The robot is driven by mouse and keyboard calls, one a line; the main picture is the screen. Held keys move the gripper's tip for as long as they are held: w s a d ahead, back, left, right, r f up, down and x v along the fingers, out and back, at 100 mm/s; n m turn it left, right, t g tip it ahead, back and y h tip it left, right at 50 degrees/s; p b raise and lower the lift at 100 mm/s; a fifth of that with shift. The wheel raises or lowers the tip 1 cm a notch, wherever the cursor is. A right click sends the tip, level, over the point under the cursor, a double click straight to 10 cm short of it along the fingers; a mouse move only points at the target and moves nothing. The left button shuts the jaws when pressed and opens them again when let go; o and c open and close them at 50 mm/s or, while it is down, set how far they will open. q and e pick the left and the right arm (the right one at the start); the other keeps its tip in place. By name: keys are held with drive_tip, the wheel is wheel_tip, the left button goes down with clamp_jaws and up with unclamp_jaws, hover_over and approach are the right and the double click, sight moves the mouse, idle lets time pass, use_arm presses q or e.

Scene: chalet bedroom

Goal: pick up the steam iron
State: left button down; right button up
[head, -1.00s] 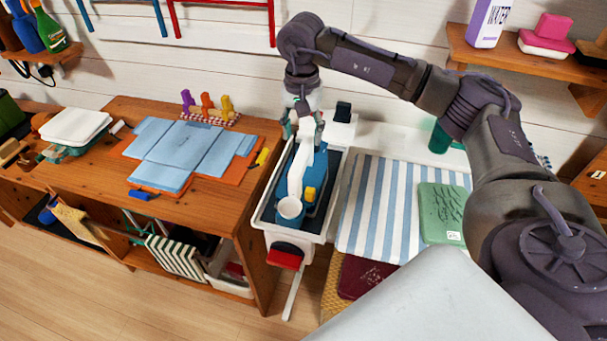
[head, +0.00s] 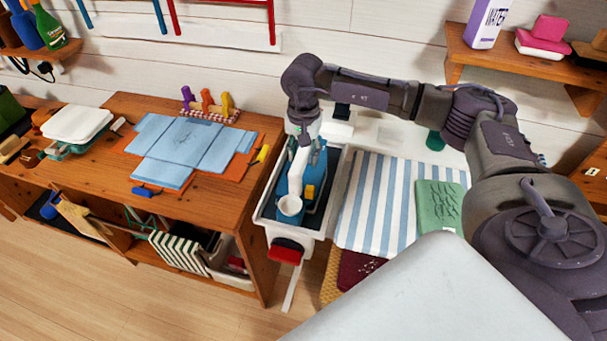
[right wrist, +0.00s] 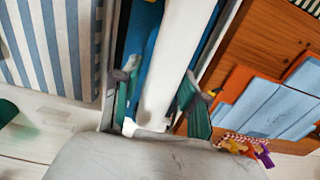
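The steam iron, with a blue body and a long white handle (head: 291,205) ending in a round cup shape, lies in a dark-lined white tray (head: 326,226) between the wooden desk and the striped board. A small yellow part shows on its right side. My right gripper (head: 304,146) points down over the far end of the handle. In the right wrist view, the white handle (right wrist: 167,70) runs between the two green-grey fingers (right wrist: 157,88), which stand apart on either side. The fingers look open, with a gap beside the handle. My left gripper is not in view.
A wooden desk (head: 215,205) with blue folded cloths (head: 180,145) stands left of the tray. A blue-and-white striped board (head: 375,205) with a green cloth (head: 436,205) lies to the right. A red-and-black item (head: 286,250) hangs on the tray's front.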

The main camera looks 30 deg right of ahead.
drive_tip(key=c, duration=0.5)
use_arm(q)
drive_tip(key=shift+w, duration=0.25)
use_arm(e)
clamp_jaws()
drive_tip(key=shift+w+r, duration=0.1)
drive_tip(key=shift+r, duration=0.05)
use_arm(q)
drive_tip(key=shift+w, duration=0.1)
use_arm(e)
drive_tip(key=shift+r, duration=0.15)
